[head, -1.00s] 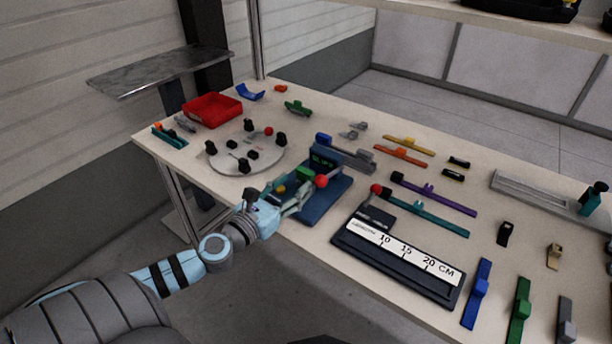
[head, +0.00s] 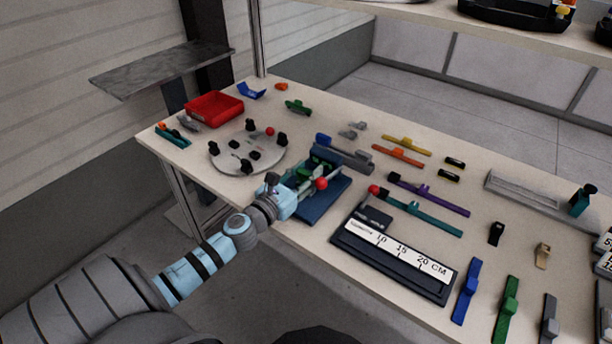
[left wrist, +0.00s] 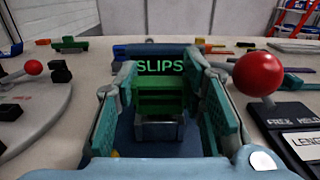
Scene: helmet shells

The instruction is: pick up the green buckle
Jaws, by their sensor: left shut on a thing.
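The green buckle (left wrist: 160,95) is a stepped green block between the fingers of my left gripper (left wrist: 160,78) in the left wrist view. My left gripper (head: 314,174) is shut on it, over the blue fixture (head: 328,200) in the head view. A grey metal block (left wrist: 160,130) shows just below the buckle. A dark panel behind it reads "SLIPS" in green letters. In the head view the fingers hide part of the buckle. I cannot tell whether it touches the fixture. My right gripper is not in view.
A red ball knob (left wrist: 259,74) stands close to the right of my left gripper. A round grey turntable (head: 232,158) with black knobs lies to the left, near a red bin (head: 213,109). A length gauge (head: 392,262) and several coloured straps lie to the right.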

